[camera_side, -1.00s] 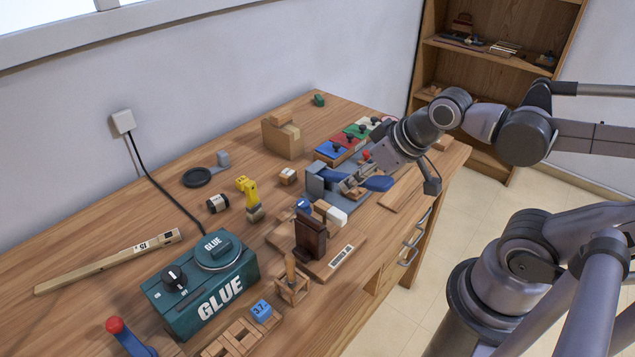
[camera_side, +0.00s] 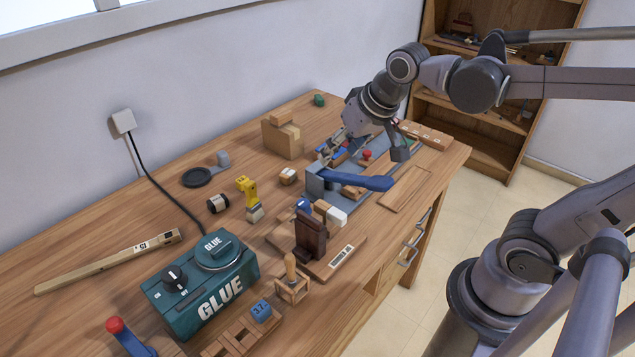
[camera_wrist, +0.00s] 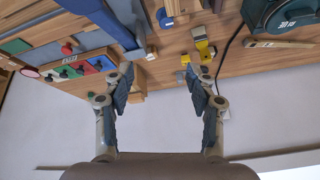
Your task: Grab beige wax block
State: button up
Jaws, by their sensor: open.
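A small beige block with a pale face (camera_side: 288,176), which looks like the wax block, rests on the bench left of the blue-handled vise. In the wrist view, a small brownish block (camera_wrist: 151,53) shows beyond and between the fingertips; I take it to be the same block. My gripper (camera_side: 336,147) is above the back of the vise, up and to the right of the block. Its fingers are apart with nothing between them in the wrist view (camera_wrist: 160,78). The fingertips partly blend with the tools behind them in the side view.
The grey vise with a blue handle (camera_side: 360,180) stands close by on the right. A cardboard-coloured box (camera_side: 283,138) stands behind the block. The green glue box (camera_side: 205,285) is at front left.

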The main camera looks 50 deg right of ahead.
jog(key=w+d+m+g, duration=0.25)
jog(key=w+m, duration=0.35)
jog(key=w, duration=0.6)
jog(key=m+g+h, duration=0.1)
jog(key=m+g, duration=0.2)
jog(key=m, duration=0.4)
send_near(288, 172)
jog(key=f, duration=0.5)
jog(key=d+f, duration=0.1)
jog(key=f, duration=0.2)
jog(key=shift+w+f, duration=0.15)
jog(key=shift+f, duration=0.2)
jog(key=shift+c, duration=0.3)
grip_shut()
